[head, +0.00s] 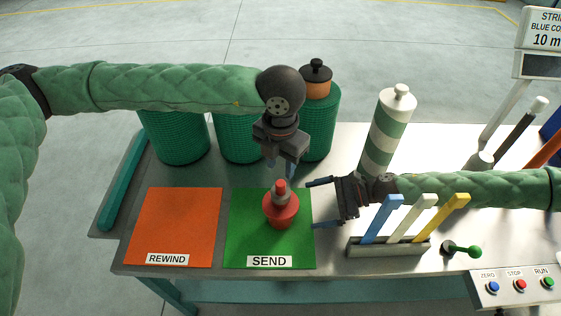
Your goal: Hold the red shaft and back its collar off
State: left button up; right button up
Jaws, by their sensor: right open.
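The red shaft (281,186) stands upright on a round red base on the green SEND mat (239,232). A greyish collar (281,198) sits around it below its red tip. My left gripper (280,168) points down just above the shaft. Its two fingers look apart, with nothing between them. My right gripper (318,204) comes in from the right and is open, its fingers pointing left toward the shaft. It is empty, and a gap shows between its fingertips and the red base.
An orange REWIND mat (175,222) lies left. Green netting rolls (180,138) and a striped post (384,135) stand behind. A rack with blue, white and yellow levers (388,247), a green-knobbed part (461,249) and a button box (515,288) are at right.

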aim_at(285, 215)
jog(key=shift+s+d+f+m+y, duration=0.15)
jog(key=shift+s+f+m+y, duration=0.3)
jog(key=shift+m, duration=0.65)
jog(key=shift+s+a+f, duration=0.2)
jog(key=shift+x, duration=4.75)
jog(key=c, duration=1.6)
